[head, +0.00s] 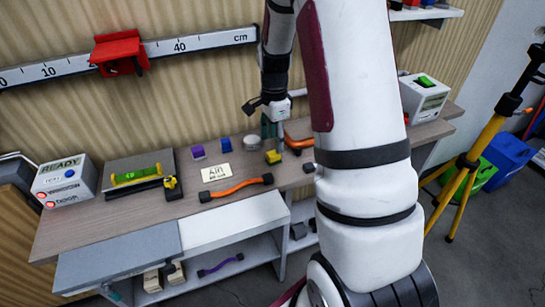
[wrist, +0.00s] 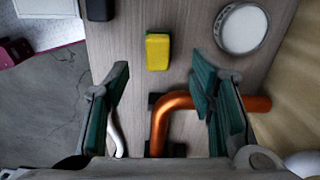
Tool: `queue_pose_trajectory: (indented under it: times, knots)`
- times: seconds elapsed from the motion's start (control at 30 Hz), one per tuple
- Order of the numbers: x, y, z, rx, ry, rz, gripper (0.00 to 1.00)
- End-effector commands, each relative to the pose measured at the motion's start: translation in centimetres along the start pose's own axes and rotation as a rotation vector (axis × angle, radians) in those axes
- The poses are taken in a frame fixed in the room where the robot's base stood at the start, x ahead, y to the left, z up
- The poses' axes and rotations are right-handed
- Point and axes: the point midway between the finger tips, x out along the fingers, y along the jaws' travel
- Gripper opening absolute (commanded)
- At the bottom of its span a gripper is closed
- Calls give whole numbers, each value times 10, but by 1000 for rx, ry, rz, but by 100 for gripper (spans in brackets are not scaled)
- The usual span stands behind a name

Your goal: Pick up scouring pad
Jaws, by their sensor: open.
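The scouring pad appears to be the small yellow block with a darker green-looking edge; it lies on the wooden bench top in the head view (head: 273,157). In the wrist view the yellow block (wrist: 158,54) is at the upper middle, just beyond the gap between the fingertips and not between them. My gripper (wrist: 160,82) is open and empty, with its teal-padded fingers apart. In the head view my gripper (head: 284,130) is above the back of the bench, behind the block, partly hidden by my arm.
A bent orange pipe (wrist: 170,112) lies below the open fingers. A round white-faced item (wrist: 240,28) is at the upper right.

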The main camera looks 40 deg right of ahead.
Motion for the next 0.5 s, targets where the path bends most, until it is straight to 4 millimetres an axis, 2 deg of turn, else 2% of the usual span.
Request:
queue_pose_trajectory:
  times: [0.23,0.5]
  knots:
    - [17,2,0,1,-1,3,50]
    - [54,3,3,0,-1,2,50]
